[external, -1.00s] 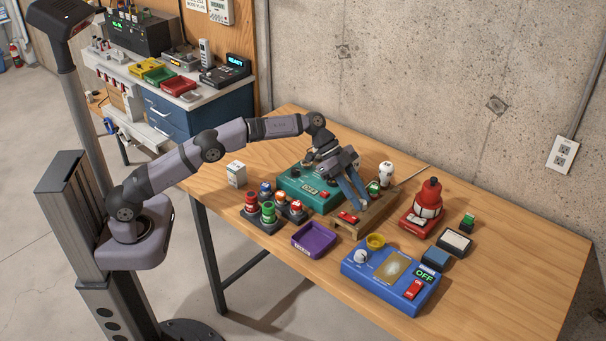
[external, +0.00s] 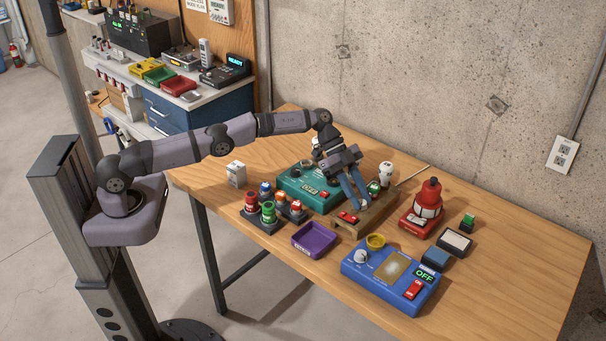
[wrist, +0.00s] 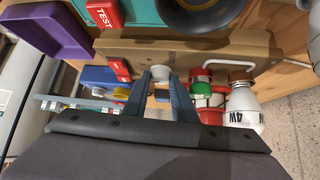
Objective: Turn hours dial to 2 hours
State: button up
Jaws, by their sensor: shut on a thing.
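A pale round knob (wrist: 160,73) sits on the brown wooden stand (wrist: 225,47) in the wrist view; I take it for the hours dial. My gripper (wrist: 160,90) has one finger on each side of it and is shut on it. Any scale or pointer on the knob cannot be read. In the external view, my gripper (external: 360,198) reaches down to the wooden stand (external: 379,212), and its fingers hide the knob. A red switch (external: 348,217) is on the stand's front left.
A teal device (external: 291,190) stands left of my gripper, with coloured buttons (external: 268,212) and a purple tray (external: 314,240) in front. A blue device (external: 358,274) is nearer the front. A red beacon (external: 429,197) and a white bulb (external: 386,169) stand right of the gripper.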

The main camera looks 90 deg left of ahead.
jog(key=shift+w+r, duration=0.1)
jog(key=o, duration=1)
jog(key=shift+o, duration=0.2)
jog(key=shift+b+v, duration=1)
jog(key=shift+v, duration=0.15)
jog(key=shift+b+v, duration=0.65)
jog(key=shift+v, duration=1.85)
